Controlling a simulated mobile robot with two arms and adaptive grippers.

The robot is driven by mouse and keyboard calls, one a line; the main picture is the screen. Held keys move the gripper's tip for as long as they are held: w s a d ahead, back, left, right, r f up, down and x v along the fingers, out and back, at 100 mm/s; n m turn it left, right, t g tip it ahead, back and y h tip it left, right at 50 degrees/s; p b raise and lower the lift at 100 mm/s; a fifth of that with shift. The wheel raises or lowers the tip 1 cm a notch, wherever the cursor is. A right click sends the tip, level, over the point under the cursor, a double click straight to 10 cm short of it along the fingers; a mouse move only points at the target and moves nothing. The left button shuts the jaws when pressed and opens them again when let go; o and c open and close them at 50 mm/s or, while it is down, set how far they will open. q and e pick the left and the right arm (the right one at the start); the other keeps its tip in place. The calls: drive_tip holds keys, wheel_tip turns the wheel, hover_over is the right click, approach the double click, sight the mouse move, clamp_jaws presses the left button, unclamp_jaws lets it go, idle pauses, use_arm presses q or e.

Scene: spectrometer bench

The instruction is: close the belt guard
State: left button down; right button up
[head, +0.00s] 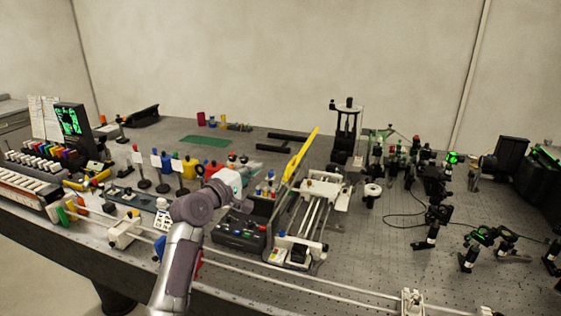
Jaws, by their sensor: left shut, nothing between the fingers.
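The belt guard looks to be the long yellow panel (301,153), which stands raised and tilted above the left side of a white-ended rail unit (313,208) near the middle of the bench. My left gripper (241,174) is at the end of the arm that comes in from the bottom, left of the yellow panel and apart from it. It is shut and empty; its fingertips are small and partly hidden by my wrist. My right gripper is not in view.
A black control box (239,231) with coloured knobs sits just left of the rail unit. Coloured bottles and posts crowd the left. Long white rails (330,284) run along the front edge. Green-lit optics (440,190) stand at right, beyond some bare bench.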

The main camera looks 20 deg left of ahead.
sight(281, 186)
use_arm(q)
drive_tip(key=w+d+p, duration=0.3)
drive_tip(key=w+d, duration=0.2)
drive_tip(key=shift+w+d, duration=0.4)
drive_tip(key=shift+f, duration=0.1)
drive_tip(key=shift+a, duration=0.1)
